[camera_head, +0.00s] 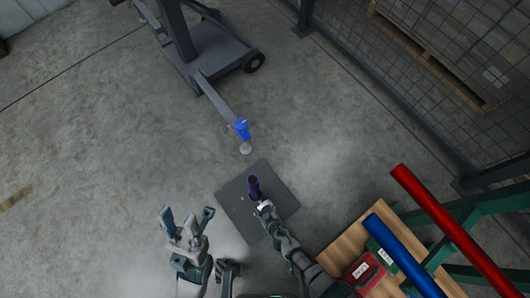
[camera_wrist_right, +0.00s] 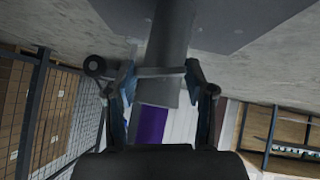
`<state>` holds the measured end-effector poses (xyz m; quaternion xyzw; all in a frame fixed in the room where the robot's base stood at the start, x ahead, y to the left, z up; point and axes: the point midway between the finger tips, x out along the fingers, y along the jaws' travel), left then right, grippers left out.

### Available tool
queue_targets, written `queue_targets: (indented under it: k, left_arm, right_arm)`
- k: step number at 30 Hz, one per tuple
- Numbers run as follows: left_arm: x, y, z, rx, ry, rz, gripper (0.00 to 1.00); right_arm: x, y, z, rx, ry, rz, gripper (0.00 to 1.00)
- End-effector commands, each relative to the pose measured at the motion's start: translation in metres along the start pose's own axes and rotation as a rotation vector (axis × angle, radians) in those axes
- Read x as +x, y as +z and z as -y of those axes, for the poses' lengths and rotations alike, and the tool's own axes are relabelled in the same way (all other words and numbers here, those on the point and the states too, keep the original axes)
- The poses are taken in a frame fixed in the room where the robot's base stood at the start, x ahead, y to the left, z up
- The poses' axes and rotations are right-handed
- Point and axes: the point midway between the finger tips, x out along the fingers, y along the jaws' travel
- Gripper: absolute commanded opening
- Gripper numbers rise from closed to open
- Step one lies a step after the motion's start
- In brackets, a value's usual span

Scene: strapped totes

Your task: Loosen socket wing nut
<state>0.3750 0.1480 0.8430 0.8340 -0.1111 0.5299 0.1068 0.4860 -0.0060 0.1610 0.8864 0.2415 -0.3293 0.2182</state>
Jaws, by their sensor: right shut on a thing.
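A dark purple tube (camera_head: 254,187) stands in a grey socket on a dark floor plate (camera_head: 278,181). In the right wrist view the grey socket (camera_wrist_right: 169,45) rises from the plate, and the purple tube (camera_wrist_right: 149,124) shows beyond it. My right gripper (camera_head: 264,206) is at the socket. In the wrist view its two fingers (camera_wrist_right: 160,78) sit on either side of the socket, shut on a thin grey crosspiece that looks like the wing nut (camera_wrist_right: 158,72). Its threads are hidden. My left gripper (camera_head: 187,218) is open and empty, left of the plate.
A grey wheeled stand (camera_head: 197,55) with a blue part (camera_head: 242,128) on its leg is beyond the plate. At right are a wooden bench (camera_head: 343,248), a red box (camera_head: 363,272), a red tube (camera_head: 450,226) and a blue tube (camera_head: 405,255). Floor left is clear.

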Motion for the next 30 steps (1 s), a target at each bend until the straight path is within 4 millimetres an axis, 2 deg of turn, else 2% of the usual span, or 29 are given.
queue_targets:
  k: [9,10,12,13,24,30]
  left_arm:
    - [0.002,-0.001,0.000,0.000,0.001,-0.009,0.38]
    - [0.002,-0.001,0.000,0.000,0.001,-0.010,0.38]
    - [0.003,-0.002,0.000,0.000,0.001,-0.012,0.38]
    - [0.003,-0.002,0.000,0.000,0.001,-0.012,0.38]
    - [0.002,-0.005,-0.001,-0.002,-0.003,-0.014,0.38]
    - [0.002,-0.005,-0.001,-0.001,-0.001,-0.012,0.38]
  right_arm:
    - [-0.001,0.004,0.000,-0.003,0.002,0.006,0.19]
    - [-0.001,0.004,0.000,-0.003,0.002,0.006,0.56]
    - [-0.001,0.003,0.000,-0.003,0.002,0.005,0.74]
    - [-0.001,0.003,0.000,-0.003,0.002,0.005,0.79]
    - [-0.002,0.001,0.000,-0.002,0.002,0.001,0.79]
    - [-0.015,0.002,-0.001,0.002,0.008,0.000,0.79]
